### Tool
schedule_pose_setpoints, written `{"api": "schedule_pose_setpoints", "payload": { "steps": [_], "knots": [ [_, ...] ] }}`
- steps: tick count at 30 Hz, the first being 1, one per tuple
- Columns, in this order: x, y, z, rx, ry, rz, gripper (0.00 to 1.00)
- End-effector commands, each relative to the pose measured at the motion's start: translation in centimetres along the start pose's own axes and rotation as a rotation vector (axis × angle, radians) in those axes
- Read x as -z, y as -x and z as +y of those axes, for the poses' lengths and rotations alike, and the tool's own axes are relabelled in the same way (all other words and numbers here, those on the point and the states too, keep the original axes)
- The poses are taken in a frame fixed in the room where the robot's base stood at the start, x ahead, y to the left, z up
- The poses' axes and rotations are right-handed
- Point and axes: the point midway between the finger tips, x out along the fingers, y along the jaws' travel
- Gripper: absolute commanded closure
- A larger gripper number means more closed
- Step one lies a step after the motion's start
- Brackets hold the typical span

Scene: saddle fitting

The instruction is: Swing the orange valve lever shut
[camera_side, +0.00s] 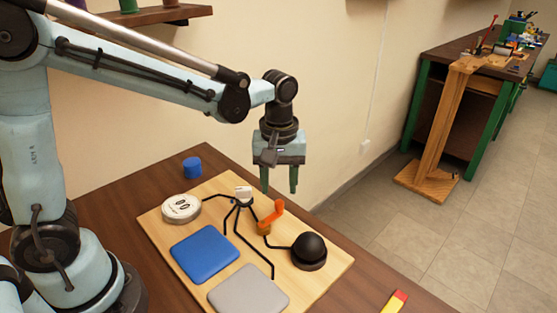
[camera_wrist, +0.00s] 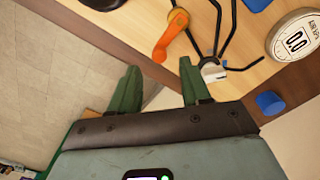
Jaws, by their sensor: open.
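The orange valve lever (camera_side: 277,211) stands on a brass-coloured valve body (camera_side: 264,228) on the light wooden board (camera_side: 325,275). The lever also shows in the wrist view (camera_wrist: 168,38), beyond the fingertips. My gripper (camera_side: 280,190) points down above the back edge of the board, higher than the lever and apart from it. Its two green fingers are spread with nothing between them. In the wrist view my gripper (camera_wrist: 160,75) is open and empty, and the lever's free end lies between the fingers in the picture but farther off.
Black tubes run from a white-topped fitting (camera_side: 243,193) on the board. A black dome (camera_side: 309,250), blue pad (camera_side: 205,253), grey pad (camera_side: 248,291) and round white gauge (camera_side: 181,208) sit around it. A blue cylinder (camera_side: 192,167) stands behind the board. The wall is close behind.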

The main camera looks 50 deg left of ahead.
Motion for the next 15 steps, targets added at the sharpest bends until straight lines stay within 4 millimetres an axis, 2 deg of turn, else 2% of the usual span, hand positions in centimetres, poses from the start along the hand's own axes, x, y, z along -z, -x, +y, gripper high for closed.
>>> {"api": "schedule_pose_setpoints", "payload": {
  "steps": [6, 15],
  "knots": [
    [0.0, 3.6, 0.0, 0.0, 0.001, 0.0, 0.53],
    [0.0, 6.5, 0.0, 0.0, 0.001, 0.001, 0.53]
  ]
}}
